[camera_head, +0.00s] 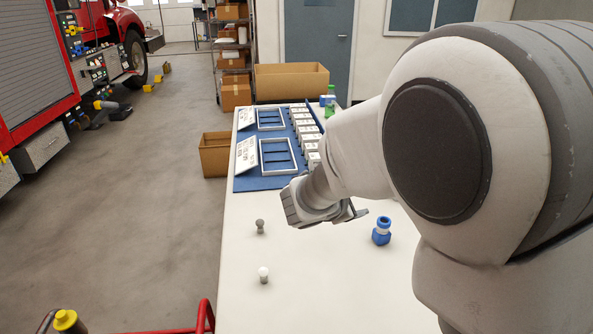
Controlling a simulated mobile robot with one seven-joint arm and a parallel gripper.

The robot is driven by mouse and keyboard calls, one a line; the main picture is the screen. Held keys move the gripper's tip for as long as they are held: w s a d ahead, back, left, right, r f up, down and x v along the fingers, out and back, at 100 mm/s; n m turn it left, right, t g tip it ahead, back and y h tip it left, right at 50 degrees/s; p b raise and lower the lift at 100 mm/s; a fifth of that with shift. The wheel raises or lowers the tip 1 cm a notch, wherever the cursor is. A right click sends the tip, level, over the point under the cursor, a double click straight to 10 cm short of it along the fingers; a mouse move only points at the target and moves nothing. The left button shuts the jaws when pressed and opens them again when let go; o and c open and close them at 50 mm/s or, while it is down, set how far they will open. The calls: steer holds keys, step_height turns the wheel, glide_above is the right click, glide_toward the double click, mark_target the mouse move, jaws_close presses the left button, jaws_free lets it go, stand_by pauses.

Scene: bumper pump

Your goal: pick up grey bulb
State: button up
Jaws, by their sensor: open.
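The grey bulb (260,226) stands on the white table (330,300), near its left edge. It is small, with a rounded grey top. My gripper (352,214) is over the table, to the right of the grey bulb and apart from it. Its jaws are open, and I see nothing between them. My arm hides part of the table's right side. A similar bulb with a white top (263,275) stands nearer to me, below the grey one in the picture.
A blue fitting (381,231) stands right of my gripper. Behind, a blue mat (265,183) holds white frames and a row of small white boxes. Green bottles and a large cardboard box (291,82) are at the far end. The table's near left part is mostly clear.

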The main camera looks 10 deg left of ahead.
steer(key=w+a+f+n+t+y+b, duration=0.2)
steer(key=w+a+f+n+y, duration=0.15)
steer(key=a+f+n, duration=0.65)
steer(key=n+y+b, duration=0.1)
steer(key=n+y, duration=0.3)
steer(key=n, duration=0.3)
glide_toward(259, 221)
steer(key=shift+t, duration=0.3)
steer(key=x, duration=0.1)
steer(key=b+x, duration=0.1)
steer(key=x, duration=0.3)
steer(key=shift+a+f+b, duration=0.25)
steer(key=shift+f+b, duration=0.05)
steer(key=shift+f, duration=0.2)
steer(key=shift+d+b+x, duration=0.1)
steer(key=shift+b+x, duration=0.2)
steer(key=shift+x, duration=0.85)
steer(key=shift+d+b+x, duration=0.15)
steer(key=shift+b+x, duration=0.15)
steer(key=shift+x, duration=0.85)
steer(key=shift+w+a+f, duration=0.1)
steer(key=shift+w+f, duration=0.05)
steer(key=shift+w, duration=0.35)
jaws_close()
